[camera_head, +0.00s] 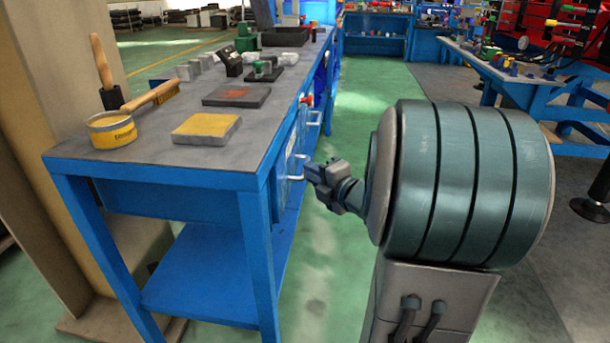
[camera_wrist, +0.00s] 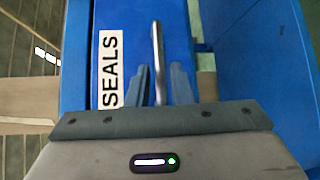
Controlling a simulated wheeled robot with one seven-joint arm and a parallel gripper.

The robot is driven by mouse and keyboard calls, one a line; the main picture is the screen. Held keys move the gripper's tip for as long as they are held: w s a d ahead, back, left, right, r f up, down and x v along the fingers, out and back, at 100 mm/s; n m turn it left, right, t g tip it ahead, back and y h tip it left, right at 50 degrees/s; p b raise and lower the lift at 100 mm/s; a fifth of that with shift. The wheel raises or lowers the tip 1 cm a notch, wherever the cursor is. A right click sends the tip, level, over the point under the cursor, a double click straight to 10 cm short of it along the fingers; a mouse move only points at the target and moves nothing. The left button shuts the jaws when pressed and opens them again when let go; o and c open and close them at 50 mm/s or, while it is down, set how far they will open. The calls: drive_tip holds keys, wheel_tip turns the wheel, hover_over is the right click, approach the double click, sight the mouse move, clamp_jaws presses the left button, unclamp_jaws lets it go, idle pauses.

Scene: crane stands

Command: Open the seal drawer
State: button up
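The seal drawer (camera_wrist: 125,30) has a blue front with a white SEALS label (camera_wrist: 110,70) in the wrist view, where it appears turned on its side. Its metal bar handle (camera_wrist: 157,50) stands out from the front. My gripper (camera_wrist: 160,82) has one finger on each side of the handle's near end, with a visible gap between the fingers, so it is open around the bar. In the head view, my gripper (camera_head: 311,172) is at the right side of the blue workbench, by the lower-front handle (camera_head: 296,167). The drawer front looks flush with the bench.
The blue workbench (camera_head: 170,160) holds a yellow tin (camera_head: 112,130), a brush (camera_head: 153,96), a yellow block (camera_head: 206,129) and several other items. A second handle (camera_head: 314,118) lies farther along the same side. Green floor (camera_head: 340,250) is clear beside the bench.

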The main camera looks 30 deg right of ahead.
drive_tip(key=shift+b+x, duration=0.3)
drive_tip(key=shift+x, duration=1.5)
clamp_jaws()
